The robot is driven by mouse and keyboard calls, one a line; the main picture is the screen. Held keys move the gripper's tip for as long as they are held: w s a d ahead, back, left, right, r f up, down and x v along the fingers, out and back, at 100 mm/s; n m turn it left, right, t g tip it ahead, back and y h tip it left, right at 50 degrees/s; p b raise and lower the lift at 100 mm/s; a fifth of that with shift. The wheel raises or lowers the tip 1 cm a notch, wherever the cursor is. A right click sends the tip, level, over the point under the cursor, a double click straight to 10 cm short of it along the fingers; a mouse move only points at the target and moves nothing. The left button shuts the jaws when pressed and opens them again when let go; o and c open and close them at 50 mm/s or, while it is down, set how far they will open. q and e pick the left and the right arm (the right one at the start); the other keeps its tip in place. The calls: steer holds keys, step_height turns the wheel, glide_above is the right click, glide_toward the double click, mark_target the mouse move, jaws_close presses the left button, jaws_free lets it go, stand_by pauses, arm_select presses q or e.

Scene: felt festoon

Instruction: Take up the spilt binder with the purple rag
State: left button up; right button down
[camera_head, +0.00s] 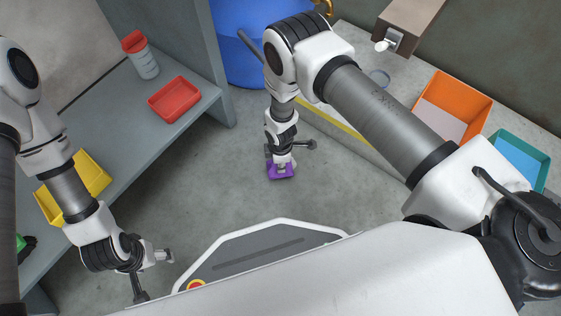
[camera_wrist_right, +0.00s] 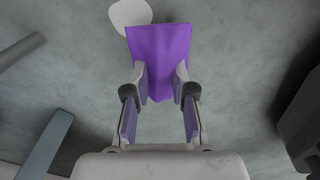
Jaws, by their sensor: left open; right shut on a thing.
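The purple rag (camera_head: 280,171) is in my right gripper (camera_head: 282,162), low over the grey concrete floor. In the right wrist view the rag (camera_wrist_right: 160,52) hangs between the two fingertips of the right gripper (camera_wrist_right: 160,78), which are shut on it. I cannot tell whether the rag touches the floor. A pale, rounded patch (camera_wrist_right: 128,14), which looks like the spilt binder, lies on the floor just beyond the rag, partly cut off by the top edge. I cannot make it out in the head view. My left gripper (camera_head: 154,277) is open and empty at lower left.
A grey bench (camera_head: 130,130) at left bears a red tray (camera_head: 174,99), a yellow bin (camera_head: 90,180) and a red-capped bottle (camera_head: 143,60). A blue barrel (camera_head: 238,50) stands behind. Orange (camera_head: 460,88) and teal (camera_head: 538,160) bins are at right. Floor around the rag is open.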

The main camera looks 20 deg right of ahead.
steer(key=shift+f+b, duration=1.7)
steer(key=shift+f, duration=0.4)
steer(key=c, duration=0.9)
jaws_free()
steer(key=shift+r, duration=0.15)
step_height(320, 180, up, 12)
steer(key=shift+f, duration=0.1)
steer(key=shift+s, duration=0.1)
